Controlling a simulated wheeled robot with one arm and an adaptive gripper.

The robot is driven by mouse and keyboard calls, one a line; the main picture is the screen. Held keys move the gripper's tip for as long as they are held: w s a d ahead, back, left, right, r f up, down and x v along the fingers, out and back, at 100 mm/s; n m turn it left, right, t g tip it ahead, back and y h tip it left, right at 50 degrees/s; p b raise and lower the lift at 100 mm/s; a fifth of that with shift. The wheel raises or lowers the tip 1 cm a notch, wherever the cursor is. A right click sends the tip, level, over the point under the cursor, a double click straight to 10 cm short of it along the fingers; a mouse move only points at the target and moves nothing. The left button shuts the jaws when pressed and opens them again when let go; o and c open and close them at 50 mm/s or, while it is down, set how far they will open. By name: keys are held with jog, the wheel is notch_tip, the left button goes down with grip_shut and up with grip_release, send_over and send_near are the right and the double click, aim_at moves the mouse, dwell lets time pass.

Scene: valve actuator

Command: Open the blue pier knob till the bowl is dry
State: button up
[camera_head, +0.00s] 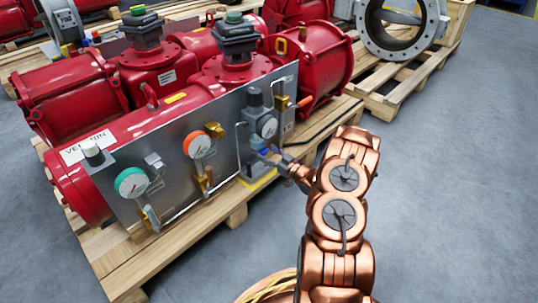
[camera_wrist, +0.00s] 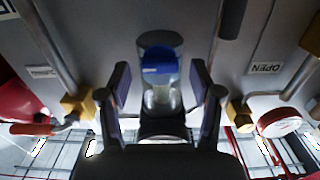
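A small filter unit with a grey-black top and a round gauge (camera_head: 267,127) is mounted on the grey panel. In the wrist view its clear bowl (camera_wrist: 160,102) shows a blue part or blue contents (camera_wrist: 160,62); I cannot tell which. A dark round piece (camera_wrist: 163,130) sits at the bowl's near end. My gripper (camera_head: 275,158) is at the unit's lower end in the head view. In the wrist view my gripper (camera_wrist: 160,78) is open, with one finger on each side of the bowl and gaps visible. A separate blue knob is not clearly seen.
The grey panel (camera_head: 225,115) carries an orange gauge (camera_head: 200,145), a green gauge (camera_head: 131,182), brass valves and thin pipes. Red actuators (camera_head: 75,95) rest on a wooden pallet (camera_head: 125,265). Floor at right (camera_head: 450,200) is clear.

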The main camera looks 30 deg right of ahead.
jog(key=c, duration=1.1)
